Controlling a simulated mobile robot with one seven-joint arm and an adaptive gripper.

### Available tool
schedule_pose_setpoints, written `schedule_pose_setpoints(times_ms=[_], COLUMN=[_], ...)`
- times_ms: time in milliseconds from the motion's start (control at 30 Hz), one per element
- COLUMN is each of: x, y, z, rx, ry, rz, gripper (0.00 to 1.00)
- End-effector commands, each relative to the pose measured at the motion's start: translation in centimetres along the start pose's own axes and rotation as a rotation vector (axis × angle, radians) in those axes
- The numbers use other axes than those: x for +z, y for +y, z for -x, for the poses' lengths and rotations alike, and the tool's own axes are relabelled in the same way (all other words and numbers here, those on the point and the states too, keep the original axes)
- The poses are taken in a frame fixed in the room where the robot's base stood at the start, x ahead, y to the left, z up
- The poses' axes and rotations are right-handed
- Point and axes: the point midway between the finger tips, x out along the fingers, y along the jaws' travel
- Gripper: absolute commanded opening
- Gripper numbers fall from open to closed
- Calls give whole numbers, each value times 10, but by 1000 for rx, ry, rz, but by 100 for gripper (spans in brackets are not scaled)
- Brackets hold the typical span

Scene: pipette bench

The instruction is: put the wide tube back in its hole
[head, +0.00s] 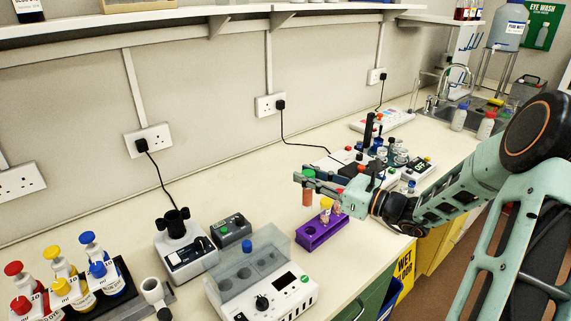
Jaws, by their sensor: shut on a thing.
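A wide tube (307,196) with a green cap and a reddish-brown body hangs upright at the tips of my gripper (307,182). My gripper reaches in from the right and is shut on the tube, near its upper part. A purple rack (313,241) stands on the bench below and to the right of the tube. The rack's left part shows open holes. Tubes with yellow and red tops (326,213) stand towards its back right, partly hidden by my gripper. The held tube looks clear of the rack; its exact height is hard to tell.
A white heater block (262,300) with a clear lid stands left of the rack, near the front edge. A small grey device (231,231) and a vortex mixer (186,258) are further left. Several bottles and instruments crowd the bench behind my gripper.

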Motion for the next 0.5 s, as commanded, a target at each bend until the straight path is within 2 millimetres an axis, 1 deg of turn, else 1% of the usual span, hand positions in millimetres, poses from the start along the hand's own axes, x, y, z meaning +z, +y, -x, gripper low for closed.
schedule_pose_setpoints(times_ms=[33, 67, 200, 367, 500], x=[-8, -10, -15, -19, -26], y=[-1, 0, 1, 2, 2], z=[11, 15, 27, 29, 28], rx=[-8, -11, -14, -14, -14], ry=[-2, -4, -7, -8, -8], rz=[-4, -4, -3, -4, -4], gripper=[0, 0, 0, 0, 0])
